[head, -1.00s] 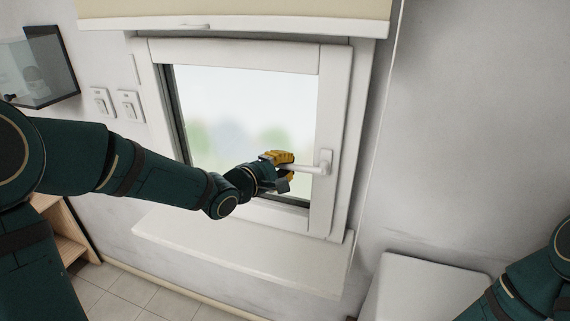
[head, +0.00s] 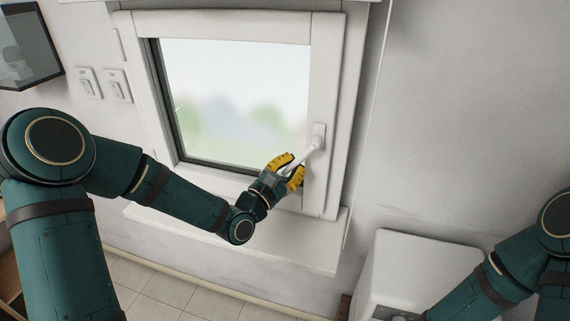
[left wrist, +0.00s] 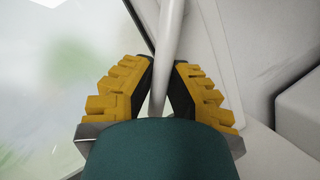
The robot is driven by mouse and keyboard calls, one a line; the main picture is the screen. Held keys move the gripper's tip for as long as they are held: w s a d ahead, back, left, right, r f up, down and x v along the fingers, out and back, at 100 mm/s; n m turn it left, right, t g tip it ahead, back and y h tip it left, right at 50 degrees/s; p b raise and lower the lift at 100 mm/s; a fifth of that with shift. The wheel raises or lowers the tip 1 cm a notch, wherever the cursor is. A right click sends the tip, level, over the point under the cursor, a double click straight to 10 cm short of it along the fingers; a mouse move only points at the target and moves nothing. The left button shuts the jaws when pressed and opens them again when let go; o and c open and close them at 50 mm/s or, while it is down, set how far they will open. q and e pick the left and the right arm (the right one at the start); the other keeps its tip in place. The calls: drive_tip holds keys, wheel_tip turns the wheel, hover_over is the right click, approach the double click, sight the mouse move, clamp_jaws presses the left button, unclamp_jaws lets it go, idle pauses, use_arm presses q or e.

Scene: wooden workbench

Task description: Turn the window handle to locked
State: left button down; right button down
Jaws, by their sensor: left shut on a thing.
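The white window handle (head: 312,149) is on the right side of the window frame (head: 325,90) in the head view. Its lever slants down and to the left from its mounting plate. My left gripper (head: 287,171), with yellow finger pads, is shut on the lever near its free end. In the left wrist view the handle (left wrist: 170,40) runs between the two fingers of the left gripper (left wrist: 165,85). The window sash looks closed against its frame. My right arm shows at the lower right of the head view, but its gripper is not clearly visible.
A window sill (head: 290,245) juts out below the window. A white box-like unit (head: 420,265) stands at the lower right. The wall right of the window is bare.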

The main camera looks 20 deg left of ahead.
use_arm(q)
drive_tip(key=shift+d+f+n+t+b, duration=0.5)
drive_tip(key=shift+d+f+n, duration=0.15)
drive_tip(key=shift+n, duration=0.45)
drive_tip(key=shift+d+f+n+t+y+b, duration=0.15)
drive_tip(key=shift+d+n+t+y+b, duration=0.35)
drive_tip(key=shift+n, duration=0.7)
drive_tip(key=d+n+y+b, duration=0.1)
drive_tip(key=n, duration=0.1)
drive_tip(key=shift+d+f+n+t, duration=0.1)
drive_tip(key=shift+d+n+t, duration=0.3)
drive_tip(key=shift+s+d+n+t+y+b, duration=0.15)
drive_tip(key=shift+d+n+y+b, duration=0.2)
drive_tip(key=shift+n, duration=0.2)
drive_tip(key=shift+w+d+n+t+y+b, duration=0.15)
drive_tip(key=shift+d+n+y+b, duration=0.15)
drive_tip(key=shift+n, duration=0.25)
drive_tip(key=shift+s, duration=0.1)
drive_tip(key=c, duration=0.9)
unclamp_jaws()
drive_tip(key=shift+s, duration=0.1)
drive_tip(key=v, duration=0.7)
drive_tip(key=shift+s+a, duration=0.1)
drive_tip(key=shift+s, duration=0.05)
